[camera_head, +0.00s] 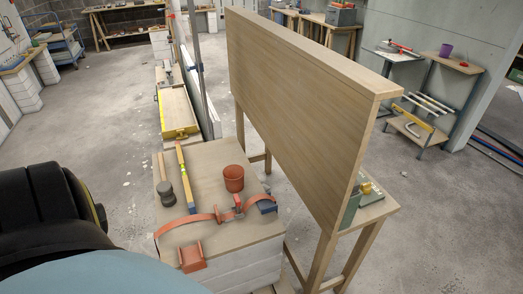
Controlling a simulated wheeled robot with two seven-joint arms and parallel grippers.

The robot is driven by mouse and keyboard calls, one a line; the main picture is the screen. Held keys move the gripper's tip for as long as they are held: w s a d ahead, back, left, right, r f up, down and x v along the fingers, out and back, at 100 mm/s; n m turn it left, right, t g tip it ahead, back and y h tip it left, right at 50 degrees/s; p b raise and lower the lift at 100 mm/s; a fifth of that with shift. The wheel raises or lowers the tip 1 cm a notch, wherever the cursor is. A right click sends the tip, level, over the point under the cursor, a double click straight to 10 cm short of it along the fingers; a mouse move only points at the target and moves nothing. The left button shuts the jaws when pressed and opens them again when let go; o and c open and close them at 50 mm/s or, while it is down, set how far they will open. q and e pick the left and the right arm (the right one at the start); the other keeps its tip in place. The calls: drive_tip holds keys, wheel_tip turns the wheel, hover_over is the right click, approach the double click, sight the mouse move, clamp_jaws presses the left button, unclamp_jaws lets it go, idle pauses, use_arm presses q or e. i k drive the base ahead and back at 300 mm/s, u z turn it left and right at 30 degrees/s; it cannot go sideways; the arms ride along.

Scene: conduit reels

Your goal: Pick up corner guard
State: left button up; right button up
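What looks like the corner guard is a small orange-red angled piece (191,257) at the front edge of the low wooden-topped stand (215,165). It sits just in front of an orange strap (185,222) that curves across the top. Neither of my grippers is in view. A black and pale blue part of my own body fills the lower left.
A mallet (166,193), a yellow spirit level (183,170) and a terracotta-coloured cup (234,178) are also on the stand. A tall upright wooden panel (300,85) rises close on its right. Open concrete floor (105,135) lies to the left.

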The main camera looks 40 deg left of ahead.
sight(266, 206)
drive_tip(key=k, duration=0.75)
drive_tip(key=u, duration=2)
drive_tip(key=i, duration=0.5)
